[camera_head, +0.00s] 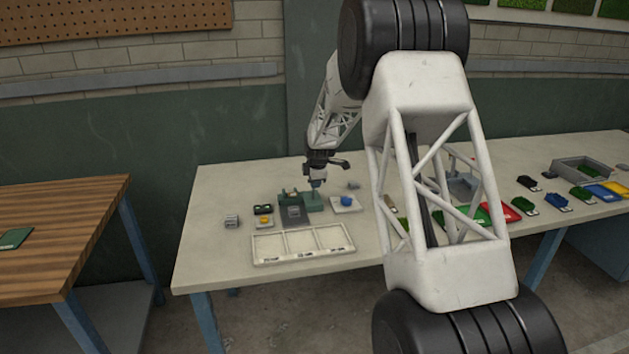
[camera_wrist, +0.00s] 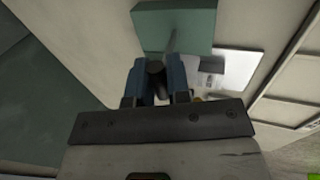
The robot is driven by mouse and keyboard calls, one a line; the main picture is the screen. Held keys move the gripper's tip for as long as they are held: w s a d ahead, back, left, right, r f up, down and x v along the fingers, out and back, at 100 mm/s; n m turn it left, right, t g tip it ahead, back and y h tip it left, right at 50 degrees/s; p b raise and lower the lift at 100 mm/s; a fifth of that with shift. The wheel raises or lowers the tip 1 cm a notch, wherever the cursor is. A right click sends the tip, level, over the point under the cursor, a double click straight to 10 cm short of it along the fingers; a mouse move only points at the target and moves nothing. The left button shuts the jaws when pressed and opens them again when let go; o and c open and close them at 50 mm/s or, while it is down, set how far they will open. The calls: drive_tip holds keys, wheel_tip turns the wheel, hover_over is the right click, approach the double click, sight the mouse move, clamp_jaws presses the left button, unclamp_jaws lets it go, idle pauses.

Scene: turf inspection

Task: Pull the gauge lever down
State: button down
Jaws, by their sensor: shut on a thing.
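The gauge (camera_head: 314,204) is a green block-like device on the pale workbench, left of my near arm link in the head view. In the wrist view its green body (camera_wrist: 190,22) is at the top. A thin grey lever (camera_wrist: 172,42) shows against that body and ends in a dark round knob (camera_wrist: 156,68). My gripper (camera_wrist: 157,76) is shut on the lever's knob, with a blue finger on each side. In the head view my gripper (camera_head: 316,184) points down just above the gauge. The lever is too small to make out there.
A white tray with three compartments (camera_head: 300,259) lies in front of the gauge. A white plate with a blue piece (camera_head: 346,202) is to its right. A grey block (camera_head: 231,221) and small yellow and green pieces (camera_head: 264,217) are to its left. Coloured items and a grey bin (camera_head: 584,168) are farther right.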

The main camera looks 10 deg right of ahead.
drive_tip(key=shift+s+f, duration=0.25)
drive_tip(key=shift+s, duration=0.4)
drive_tip(key=shift+f, duration=0.1)
drive_tip(key=c, duration=1.1)
unclamp_jaws()
drive_tip(key=shift+s+r, duration=0.1)
drive_tip(key=shift+r, duration=0.15)
drive_tip(key=v, duration=0.7)
drive_tip(key=shift+s+r, duration=0.1)
drive_tip(key=shift+r, duration=0.1)
